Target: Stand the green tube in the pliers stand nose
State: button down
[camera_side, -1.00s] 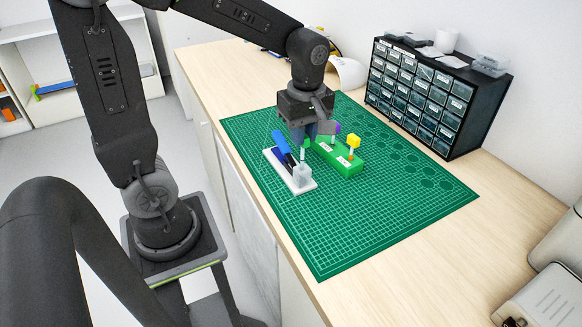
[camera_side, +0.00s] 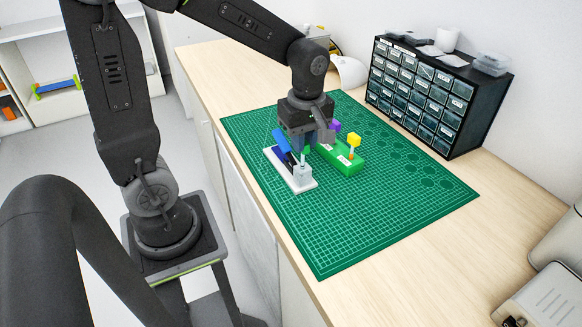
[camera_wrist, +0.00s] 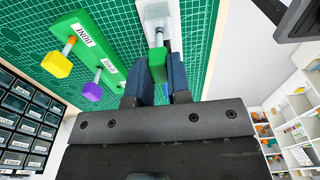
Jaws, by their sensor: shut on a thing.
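My gripper (camera_side: 305,142) is shut on the green tube (camera_wrist: 157,66), whose green cap sits between the blue fingers in the wrist view. A thin pale stem points from the cap toward the white pliers stand (camera_wrist: 155,10). In the side view the white stand (camera_side: 301,187) lies on the mat, with blue handles at its far end and a pale grey block (camera_side: 303,173) at its near end. The gripper is low over the stand and hides most of the green tube there. I cannot tell whether the stem touches the stand.
A green labelled block (camera_side: 340,160) stands to the right of the stand. It holds a yellow-capped tube (camera_side: 354,140) and a purple-capped tube (camera_wrist: 92,91). A black drawer cabinet (camera_side: 430,95) stands at the back right. The front of the green mat (camera_side: 350,230) is clear.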

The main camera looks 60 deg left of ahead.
jog(key=c, duration=1)
grip_release()
notch_tip(320, 180, up, 14)
jog(key=shift+d, duration=0.4)
jog(key=shift+f, duration=0.1)
jog(key=s+d+f+m+t, duration=0.2)
jog(key=s+m, duration=0.3)
jog(key=m, duration=0.4)
jog(key=s+d+f+m+t, duration=0.2)
jog(key=s+m, duration=0.3)
jog(key=m, duration=0.4)
jog(key=shift+s+d+f+t+h, duration=0.15)
jog(key=shift+d+f+t+h, duration=0.15)
jog(key=shift+f+t, duration=0.4)
